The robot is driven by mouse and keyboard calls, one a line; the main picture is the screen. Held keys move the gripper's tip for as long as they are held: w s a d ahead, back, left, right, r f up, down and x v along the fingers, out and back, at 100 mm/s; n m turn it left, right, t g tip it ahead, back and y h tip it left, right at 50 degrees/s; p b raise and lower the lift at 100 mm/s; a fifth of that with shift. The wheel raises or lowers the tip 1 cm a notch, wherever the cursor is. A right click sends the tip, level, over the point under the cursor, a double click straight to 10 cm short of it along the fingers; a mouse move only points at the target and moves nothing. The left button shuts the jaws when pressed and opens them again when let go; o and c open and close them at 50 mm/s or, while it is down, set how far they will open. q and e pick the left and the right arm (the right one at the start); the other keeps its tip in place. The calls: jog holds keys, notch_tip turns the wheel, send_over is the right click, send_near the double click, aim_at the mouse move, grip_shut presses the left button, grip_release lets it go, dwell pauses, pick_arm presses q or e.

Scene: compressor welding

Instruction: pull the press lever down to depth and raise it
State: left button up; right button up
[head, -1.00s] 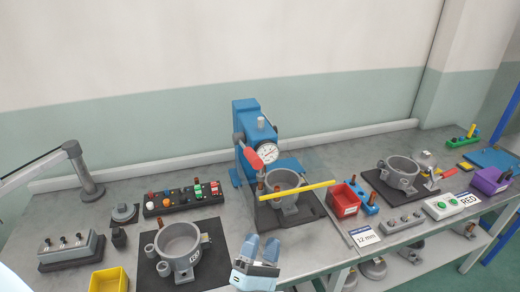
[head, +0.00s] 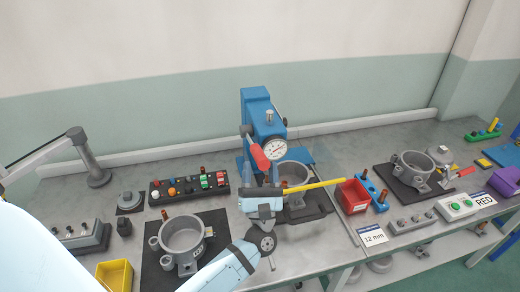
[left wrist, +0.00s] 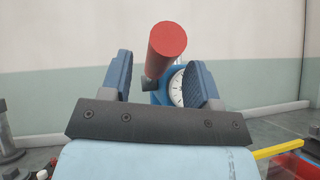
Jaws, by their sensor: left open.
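The blue press (head: 257,100) stands at the back of the bench with a round dial gauge (head: 276,149) on its front. Its lever has a red handle (head: 260,157), which slants down toward me. My left gripper (head: 265,178) is open just below and in front of the handle. In the left wrist view the red handle (left wrist: 166,52) shows end-on between the spread fingers of the left gripper (left wrist: 159,82), with gaps on both sides. A grey cylindrical housing (head: 293,171) sits under the press, partly hidden by my gripper. My right gripper is not seen.
A yellow bar (head: 320,188) crosses in front of the housing, near a red bin (head: 353,196). A button panel (head: 188,186) and a second housing (head: 183,235) stand to the left. A yellow bin (head: 115,276) is at the front edge.

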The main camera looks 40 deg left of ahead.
aim_at(260, 157)
pick_arm(q)
jog(key=shift+p+x, duration=0.3)
jog(key=shift+x, duration=0.95)
jog(key=shift+w+a+r, duration=0.15)
jog(key=shift+w+r, duration=0.1)
jog(key=shift+r, duration=0.05)
